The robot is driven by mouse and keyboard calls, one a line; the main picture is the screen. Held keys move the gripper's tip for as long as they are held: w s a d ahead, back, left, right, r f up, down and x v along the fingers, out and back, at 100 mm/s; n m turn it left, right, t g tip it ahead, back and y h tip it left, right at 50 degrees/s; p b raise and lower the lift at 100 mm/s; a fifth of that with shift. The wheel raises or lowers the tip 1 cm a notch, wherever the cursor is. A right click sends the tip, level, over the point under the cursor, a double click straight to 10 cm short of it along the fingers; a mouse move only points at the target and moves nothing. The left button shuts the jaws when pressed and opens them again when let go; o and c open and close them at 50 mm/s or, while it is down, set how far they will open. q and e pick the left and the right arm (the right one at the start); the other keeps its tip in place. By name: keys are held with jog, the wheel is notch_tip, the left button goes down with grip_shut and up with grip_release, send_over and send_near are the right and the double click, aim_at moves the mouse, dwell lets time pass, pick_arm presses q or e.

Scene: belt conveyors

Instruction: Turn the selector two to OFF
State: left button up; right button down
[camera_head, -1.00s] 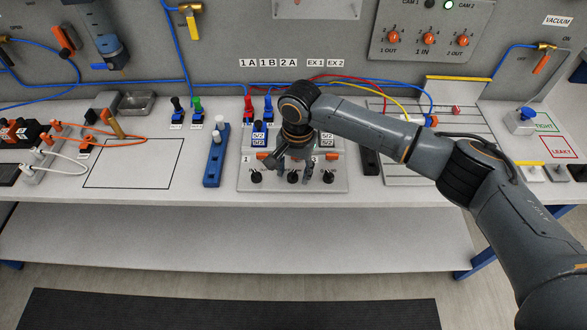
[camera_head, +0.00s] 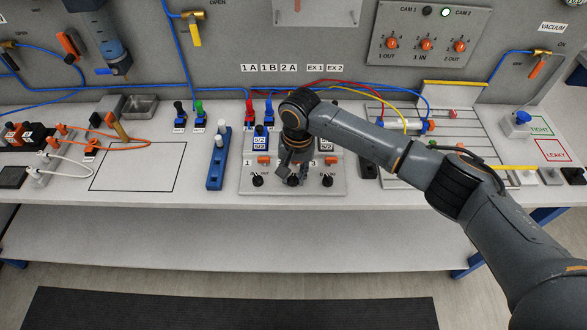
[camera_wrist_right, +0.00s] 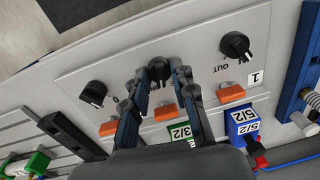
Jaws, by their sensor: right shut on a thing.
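Three black selector knobs stand in a row on the light panel (camera_head: 246,189). Selector two (camera_head: 293,182) is the middle one, and it also shows in the wrist view (camera_wrist_right: 158,70) between my fingertips. My right gripper (camera_head: 292,173) points down at it and is shut on it. In the wrist view the fingers (camera_wrist_right: 163,68) lie on both sides of the knob and hide part of it and its label. Selector one (camera_head: 258,181) and selector three (camera_head: 327,181) are free on either side. My left gripper is not in view.
Orange parts (camera_wrist_right: 231,93) sit beside the knobs, with valve blocks (camera_wrist_right: 243,121) behind. A blue stand (camera_head: 216,175) is left of the panel. The outlined mat area (camera_head: 135,170) farther left is clear. Air hoses run behind the panel.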

jog(key=n+p, duration=0.1)
jog(key=n, duration=0.2)
jog(key=shift+r+n+p, duration=0.1)
jog(key=shift+n+p, duration=0.3)
jog(key=n+p, duration=0.1)
jog(key=n, duration=0.3)
jog(key=shift+n+g, duration=0.3)
jog(key=c, duration=1.1)
grip_release()
jog(key=r, duration=1.2)
jog(key=shift+w+d, duration=0.2)
jog(key=shift+w, duration=0.1)
jog(key=shift+f, duration=0.1)
